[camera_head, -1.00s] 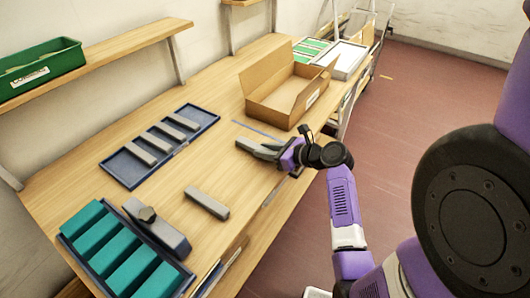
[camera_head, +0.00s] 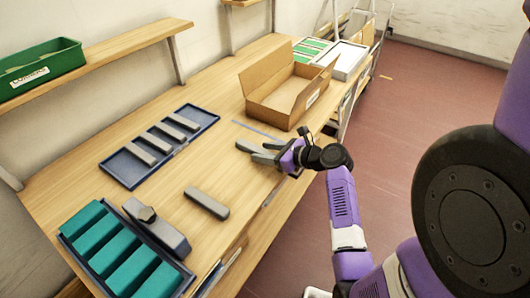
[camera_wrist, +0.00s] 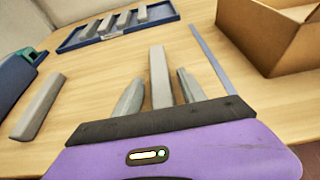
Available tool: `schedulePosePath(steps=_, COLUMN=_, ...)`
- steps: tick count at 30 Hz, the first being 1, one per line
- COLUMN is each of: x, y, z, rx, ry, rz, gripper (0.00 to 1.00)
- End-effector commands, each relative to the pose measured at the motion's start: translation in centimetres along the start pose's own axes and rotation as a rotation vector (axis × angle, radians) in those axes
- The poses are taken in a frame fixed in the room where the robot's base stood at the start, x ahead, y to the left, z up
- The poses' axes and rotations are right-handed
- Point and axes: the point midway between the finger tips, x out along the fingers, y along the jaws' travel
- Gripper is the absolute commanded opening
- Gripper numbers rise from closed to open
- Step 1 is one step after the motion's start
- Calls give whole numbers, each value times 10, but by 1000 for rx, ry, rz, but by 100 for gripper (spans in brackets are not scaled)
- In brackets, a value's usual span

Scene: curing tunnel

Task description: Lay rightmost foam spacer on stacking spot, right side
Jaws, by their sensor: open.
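A grey foam spacer (camera_head: 245,146) lies on the table in front of the cardboard box. My gripper (camera_head: 258,152) is open around it, one finger on each side. In the wrist view the spacer (camera_wrist: 158,58) runs between the spread fingers, with visible gaps on both sides; its near end is hidden by the gripper body. A thin blue line (camera_wrist: 207,56) on the table runs to the right of the spacer, apart from it; it also shows in the head view (camera_head: 257,130). Another grey bar (camera_head: 207,203) lies alone nearer the front.
A blue tray (camera_head: 124,176) holds several grey bars. A dark tray with teal blocks (camera_head: 108,247) and a grey-blue device (camera_head: 160,232) stand at the front left. The open cardboard box (camera_head: 268,108) is close beyond my gripper. Bare tabletop lies between the tray and gripper.

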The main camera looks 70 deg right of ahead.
Motion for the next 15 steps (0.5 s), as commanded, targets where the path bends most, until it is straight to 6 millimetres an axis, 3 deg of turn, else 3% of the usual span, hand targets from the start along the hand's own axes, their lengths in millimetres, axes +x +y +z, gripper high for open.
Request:
schedulePosePath(steps=5, x=-24, y=-1, z=0, rx=0, ry=0, rz=-4, gripper=48)
schedulePosePath(steps=15, x=-92, y=0, z=0, rx=-1, ry=0, rz=-3, gripper=48)
